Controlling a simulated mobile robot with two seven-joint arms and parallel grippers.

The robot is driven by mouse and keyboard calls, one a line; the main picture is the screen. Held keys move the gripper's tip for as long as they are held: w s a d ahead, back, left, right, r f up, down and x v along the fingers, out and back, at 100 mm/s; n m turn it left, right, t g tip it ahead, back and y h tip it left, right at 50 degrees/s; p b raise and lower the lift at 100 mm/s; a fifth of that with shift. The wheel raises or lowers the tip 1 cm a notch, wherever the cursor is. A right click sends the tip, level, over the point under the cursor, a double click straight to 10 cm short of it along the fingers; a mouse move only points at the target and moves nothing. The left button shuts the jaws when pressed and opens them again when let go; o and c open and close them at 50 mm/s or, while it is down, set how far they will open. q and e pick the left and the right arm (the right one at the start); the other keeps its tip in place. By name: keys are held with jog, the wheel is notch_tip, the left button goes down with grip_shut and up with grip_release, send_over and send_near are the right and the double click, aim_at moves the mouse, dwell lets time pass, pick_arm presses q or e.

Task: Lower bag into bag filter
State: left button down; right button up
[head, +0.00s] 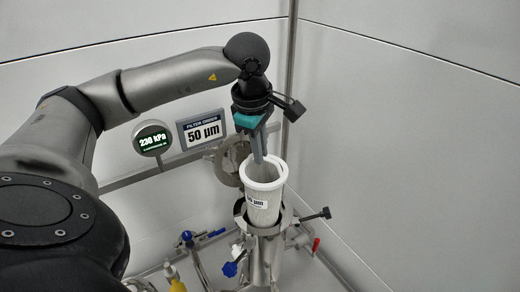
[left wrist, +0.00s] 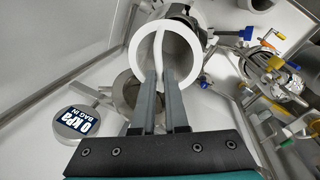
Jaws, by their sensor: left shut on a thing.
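The white filter bag (head: 263,187) has a thick ring rim and a "50 µm" label. It stands about upright, its upper part above the steel bag filter housing (head: 264,229) and its lower end hidden by the housing's collar. My left gripper (head: 259,160) points down at the bag's mouth, shut on the bag. In the left wrist view the fingers (left wrist: 163,78) close on a thin white bar across the ring (left wrist: 139,58) of the bag. How deep the bag sits inside is hidden. My right gripper is not in view.
A round steel lid (head: 229,163) stands open behind the bag. A black-knobbed clamp (head: 316,215) sticks out right of the housing. A gauge (head: 152,138) and a "50 µm" sign (head: 202,128) are behind. Blue (head: 230,268) and red (head: 316,245) valve handles surround the base.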

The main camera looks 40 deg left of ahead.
aim_at(260, 170)
pick_arm(q)
jog(key=shift+f, duration=0.1)
jog(key=shift+f+b, duration=2.35)
jog(key=shift+f, duration=0.2)
jog(key=shift+f+b, duration=0.2)
jog(key=shift+b, duration=0.15)
dwell(0.4)
jog(key=shift+f+b, duration=2)
jog(key=shift+f, duration=0.4)
jog(key=shift+f+b, duration=0.1)
jog(key=shift+b, duration=0.2)
dwell(0.3)
